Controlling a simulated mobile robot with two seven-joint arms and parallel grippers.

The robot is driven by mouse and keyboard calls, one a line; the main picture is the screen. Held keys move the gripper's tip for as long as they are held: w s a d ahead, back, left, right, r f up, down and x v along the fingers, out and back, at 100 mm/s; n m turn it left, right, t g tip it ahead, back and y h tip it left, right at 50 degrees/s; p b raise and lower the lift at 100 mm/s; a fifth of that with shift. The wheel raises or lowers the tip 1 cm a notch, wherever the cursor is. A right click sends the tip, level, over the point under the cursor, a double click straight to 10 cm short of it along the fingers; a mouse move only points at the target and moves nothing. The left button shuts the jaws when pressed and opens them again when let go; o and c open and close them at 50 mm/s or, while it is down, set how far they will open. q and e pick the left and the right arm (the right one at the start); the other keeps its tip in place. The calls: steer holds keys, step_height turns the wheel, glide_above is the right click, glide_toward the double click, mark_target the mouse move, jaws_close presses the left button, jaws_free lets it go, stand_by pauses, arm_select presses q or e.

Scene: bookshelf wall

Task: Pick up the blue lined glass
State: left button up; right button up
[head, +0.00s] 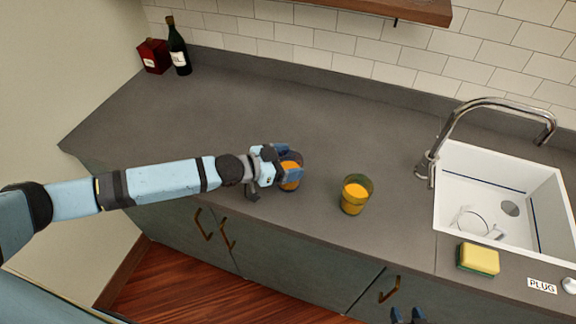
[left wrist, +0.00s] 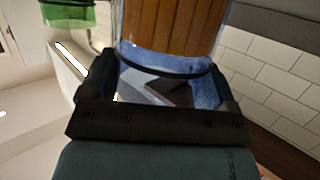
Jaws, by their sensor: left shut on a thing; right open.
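The blue lined glass (head: 290,183) holds an orange drink and is at the middle of the grey counter.
A green-tinted glass (head: 355,195) with orange drink stands to the right, and also shows in the left wrist view (left wrist: 68,14). A sponge (head: 478,260), a tap (head: 432,150) and a white sink (head: 446,190) lie further right. A bottle (head: 179,52) and red box (head: 153,56) stand back left.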

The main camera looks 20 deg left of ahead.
arm_select(q)
step_height(320, 180, up, 19)
steer(key=b, duration=0.1)
steer(key=shift+b, duration=0.4)
stand_by(0.7)
